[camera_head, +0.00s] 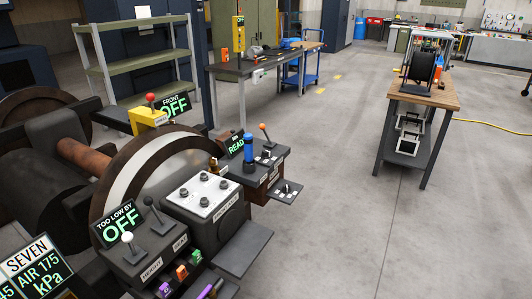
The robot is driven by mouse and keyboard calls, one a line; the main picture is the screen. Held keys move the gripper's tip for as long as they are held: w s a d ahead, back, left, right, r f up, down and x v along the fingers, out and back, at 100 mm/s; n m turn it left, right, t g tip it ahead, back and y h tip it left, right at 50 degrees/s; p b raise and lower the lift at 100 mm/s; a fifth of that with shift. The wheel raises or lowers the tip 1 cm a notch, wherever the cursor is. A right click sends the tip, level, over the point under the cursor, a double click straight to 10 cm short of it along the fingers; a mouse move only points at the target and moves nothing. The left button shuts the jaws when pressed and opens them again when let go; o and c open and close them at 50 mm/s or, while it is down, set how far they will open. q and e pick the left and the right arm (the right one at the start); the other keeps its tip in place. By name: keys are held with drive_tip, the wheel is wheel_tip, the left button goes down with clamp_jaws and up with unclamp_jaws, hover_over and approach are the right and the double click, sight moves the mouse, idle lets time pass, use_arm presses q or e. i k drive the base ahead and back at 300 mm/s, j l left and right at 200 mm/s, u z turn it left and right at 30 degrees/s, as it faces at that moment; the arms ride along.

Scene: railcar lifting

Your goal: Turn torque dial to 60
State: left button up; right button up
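No dial can be clearly read as the torque dial. A dark plate (284,191) right of the bolted housing carries a small black and white part that may be a dial, but its marks are too small to read. Neither of my grippers shows in this view.
A housing (203,194) with several bolts stands beside a large wheel (125,178). A front-left lever box (150,245) has a sign (118,224) reading "TOO LOW BY OFF". A wooden-topped cart (432,92) stands at right. The middle floor is clear.

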sight(265, 155)
drive_tip(key=i+l+u, duration=0.1)
drive_tip(key=u, duration=0.55)
drive_tip(key=i+l+u, duration=0.15)
drive_tip(key=i+l, duration=0.15)
drive_tip(key=i+l+u, duration=0.2)
drive_tip(key=l, duration=0.2)
drive_tip(key=i+l+u, duration=0.15)
drive_tip(key=i+l, duration=0.15)
drive_tip(key=i+l+u, duration=0.15)
drive_tip(key=l, duration=0.35)
drive_tip(key=i, duration=0.05)
